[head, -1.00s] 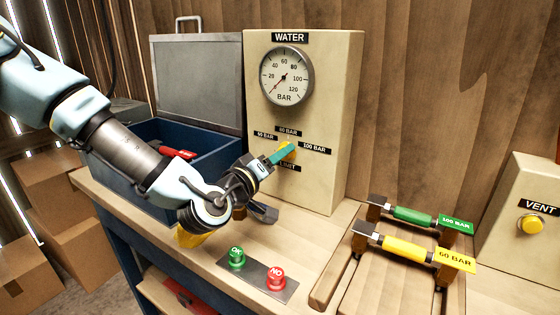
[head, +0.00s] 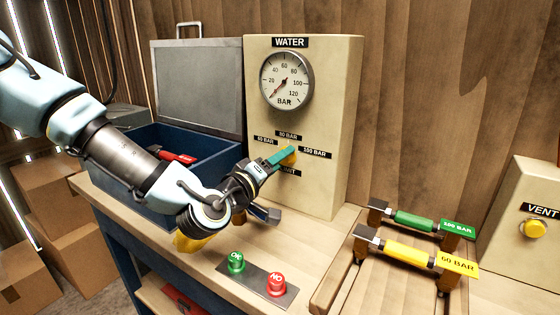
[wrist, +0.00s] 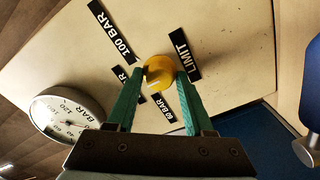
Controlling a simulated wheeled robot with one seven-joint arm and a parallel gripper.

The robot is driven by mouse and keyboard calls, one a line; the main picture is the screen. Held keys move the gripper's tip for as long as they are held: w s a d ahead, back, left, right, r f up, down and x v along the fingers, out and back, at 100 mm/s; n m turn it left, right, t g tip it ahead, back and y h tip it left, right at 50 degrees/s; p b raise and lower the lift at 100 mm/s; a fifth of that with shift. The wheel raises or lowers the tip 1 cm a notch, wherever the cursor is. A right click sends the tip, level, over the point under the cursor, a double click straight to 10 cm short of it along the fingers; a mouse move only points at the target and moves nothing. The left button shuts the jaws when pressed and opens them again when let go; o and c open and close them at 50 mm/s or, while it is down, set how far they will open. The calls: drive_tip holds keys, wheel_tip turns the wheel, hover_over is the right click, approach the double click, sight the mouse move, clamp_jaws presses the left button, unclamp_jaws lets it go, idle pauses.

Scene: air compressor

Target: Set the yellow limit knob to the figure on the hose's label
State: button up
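The yellow limit knob (head: 290,159) is on the front of the beige WATER panel. Labels 60 BAR, 80 BAR and 100 BAR surround it, with LIMIT below. My gripper (head: 289,153) is at the knob. In the wrist view the green fingers (wrist: 161,73) lie on both sides of the knob (wrist: 158,72) and appear shut on it. I cannot tell which figure the knob points to. A green hose (head: 414,221) with a 100 BAR label (head: 458,228) and a yellow hose (head: 405,251) with a 60 BAR label (head: 457,264) lie on the rack at right.
The gauge (head: 286,81) above the knob has its needle at the low end. A green OK button (head: 236,262) and a red NO button (head: 276,284) stand on the bench front. An open blue toolbox (head: 215,160) is left of the panel. A VENT box (head: 530,195) stands far right.

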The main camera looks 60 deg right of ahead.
drive_tip(key=shift+o, duration=1.3)
drive_tip(key=a+b, duration=0.1)
drive_tip(key=a, duration=0.7)
drive_tip(key=shift+a+r+b, duration=0.1)
drive_tip(key=shift+a+b, duration=0.2)
drive_tip(key=shift+a+p, duration=1.1)
drive_tip(key=shift+p, duration=1.65)
